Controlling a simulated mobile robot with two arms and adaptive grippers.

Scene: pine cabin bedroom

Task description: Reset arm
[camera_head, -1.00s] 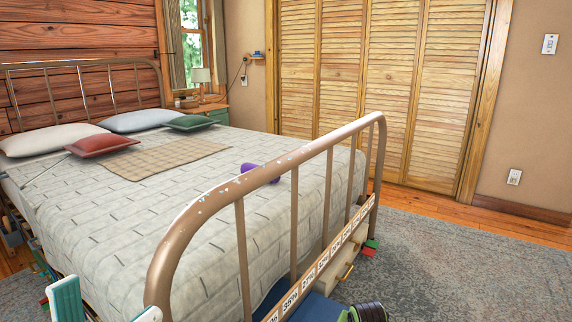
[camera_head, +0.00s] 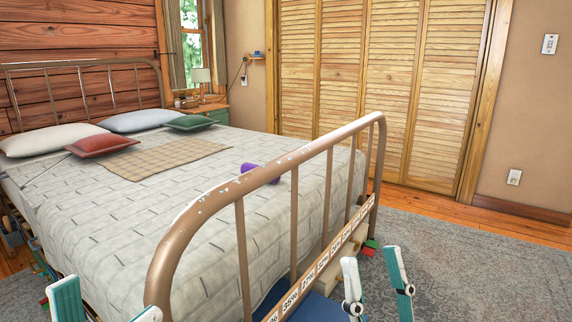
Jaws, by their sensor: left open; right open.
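My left gripper (camera_head: 106,300) is at the bottom left corner, in front of the bed's foot end. Its two teal and white fingers are apart, with nothing seen between them. The lower part is cut off by the frame edge. My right gripper (camera_head: 375,276) is at the bottom, right of centre, beside the footboard. Its two teal and white fingers point up and are spread, with only rug seen between them. Both grippers are open.
The metal bed footboard (camera_head: 181,238) stands close in front, between the grippers. A purple object (camera_head: 249,170) lies on the mattress (camera_head: 115,230) behind it. Small coloured objects lie by the bed's right foot. The grey rug (camera_head: 480,260) at right is clear.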

